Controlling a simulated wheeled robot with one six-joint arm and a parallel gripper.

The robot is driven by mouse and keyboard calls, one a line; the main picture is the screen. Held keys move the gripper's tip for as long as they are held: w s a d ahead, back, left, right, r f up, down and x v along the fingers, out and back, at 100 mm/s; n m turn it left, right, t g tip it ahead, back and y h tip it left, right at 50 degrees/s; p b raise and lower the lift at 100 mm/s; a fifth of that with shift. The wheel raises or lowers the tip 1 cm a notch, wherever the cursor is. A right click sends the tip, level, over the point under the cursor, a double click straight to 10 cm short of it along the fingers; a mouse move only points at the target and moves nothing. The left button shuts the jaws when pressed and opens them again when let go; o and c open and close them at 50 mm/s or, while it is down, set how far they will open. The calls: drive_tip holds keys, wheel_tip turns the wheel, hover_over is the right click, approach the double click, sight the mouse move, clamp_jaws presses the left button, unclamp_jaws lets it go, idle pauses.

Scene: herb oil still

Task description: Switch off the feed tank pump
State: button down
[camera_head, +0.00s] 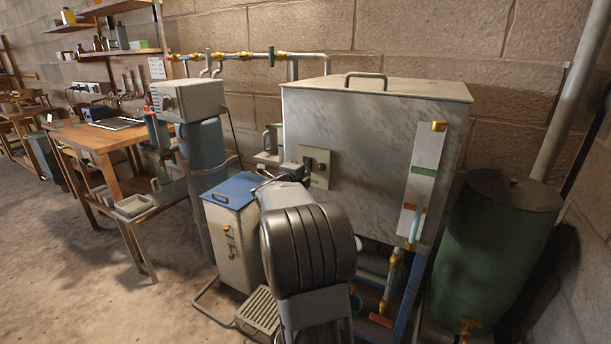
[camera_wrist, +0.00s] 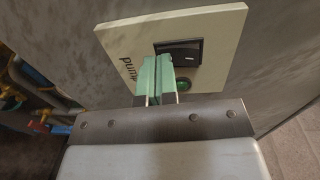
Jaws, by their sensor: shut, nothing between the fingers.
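The feed tank (camera_head: 375,150) is a large grey metal box against the wall. On its front is a pale switch plate (camera_head: 316,181), which also shows in the wrist view (camera_wrist: 215,28) with the word "pump". The plate carries a black rocker switch (camera_wrist: 181,52) and a green lamp (camera_wrist: 184,99) beside it. My gripper (camera_wrist: 157,64) is shut and empty, its teal fingertips in front of the plate, close to the switch and overlapping the switch's near edge. Whether they touch it I cannot tell. The lamp is partly hidden behind the fingers.
A blue-lidded box (camera_head: 232,190) stands left of my arm. A green barrel (camera_head: 497,245) stands right of the tank. A wooden bench (camera_head: 108,140) is farther left.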

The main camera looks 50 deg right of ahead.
drive_tip(key=f+v, duration=0.2)
drive_tip(key=v, duration=1.1)
drive_tip(key=shift+a+f+b, duration=0.25)
drive_tip(key=shift+a+b, duration=0.05)
drive_tip(key=shift+a, duration=0.1)
drive_tip(key=w+a+f+n+t+y, duration=0.4)
drive_tip(key=w+a+n+t+y, duration=0.3)
drive_tip(key=n, duration=0.4)
drive_tip(key=s+a+n+g+y+p, duration=0.2)
drive_tip(key=s+a+n+y+p, duration=0.25)
drive_tip(key=a+n+y, duration=0.6)
drive_tip(key=s+a+r+n+g+p, duration=0.3)
drive_tip(key=s+a+r+n+p, duration=0.1)
drive_tip(key=s+p, duration=0.3)
drive_tip(key=s+a+r+n+g+p, duration=0.3)
drive_tip(key=s+r+n+p, duration=0.3)
drive_tip(key=s, duration=0.4)
drive_tip(key=shift+s+a+n+h+p, duration=0.35)
drive_tip(key=shift+n+h+p, duration=0.1)
drive_tip(key=shift+n, duration=0.3)
